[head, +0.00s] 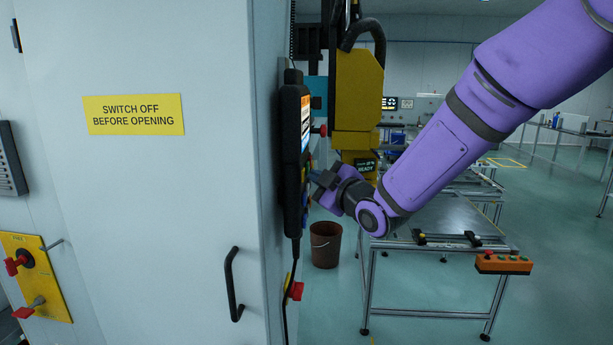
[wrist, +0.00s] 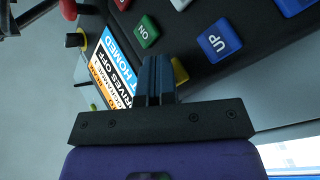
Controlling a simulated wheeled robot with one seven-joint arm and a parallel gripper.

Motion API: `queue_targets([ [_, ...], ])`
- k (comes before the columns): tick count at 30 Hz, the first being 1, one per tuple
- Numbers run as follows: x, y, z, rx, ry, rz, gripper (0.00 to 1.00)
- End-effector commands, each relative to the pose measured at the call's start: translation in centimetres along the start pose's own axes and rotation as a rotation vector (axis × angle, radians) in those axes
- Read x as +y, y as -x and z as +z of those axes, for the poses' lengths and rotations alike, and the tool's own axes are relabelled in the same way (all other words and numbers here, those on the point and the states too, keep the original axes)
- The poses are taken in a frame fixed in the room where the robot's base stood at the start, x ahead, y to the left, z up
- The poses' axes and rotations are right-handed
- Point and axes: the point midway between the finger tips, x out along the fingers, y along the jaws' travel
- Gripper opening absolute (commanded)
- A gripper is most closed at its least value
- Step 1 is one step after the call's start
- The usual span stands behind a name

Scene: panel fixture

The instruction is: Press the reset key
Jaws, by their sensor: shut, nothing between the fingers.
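A black hand-held control pendant (head: 292,150) hangs on the side of the grey cabinet, seen edge-on in the head view. In the wrist view its face shows a green ON key (wrist: 146,31), a blue UP key (wrist: 217,41) and a yellow key (wrist: 180,71) partly hidden behind the fingers. I see no label reading reset; any legend on the yellow key is hidden. My gripper (wrist: 157,64) is shut and empty, its fingertips at the pendant face beside the yellow key. It also shows in the head view (head: 313,178). I cannot tell whether it touches.
The pendant's screen (wrist: 112,68) is lit. A red knob (head: 321,130) sticks out from the pendant. A cabinet handle (head: 233,285) is below left. A brown bucket (head: 326,245) and a bench with an orange button box (head: 503,263) stand behind; open floor lies right.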

Motion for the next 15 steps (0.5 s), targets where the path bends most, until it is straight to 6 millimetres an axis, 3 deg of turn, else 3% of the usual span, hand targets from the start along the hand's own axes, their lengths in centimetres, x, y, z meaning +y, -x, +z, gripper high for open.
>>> queue_targets([
  [15, 0.50, 0.74, 0.56, -0.001, 0.000, -0.001, 0.00],
])
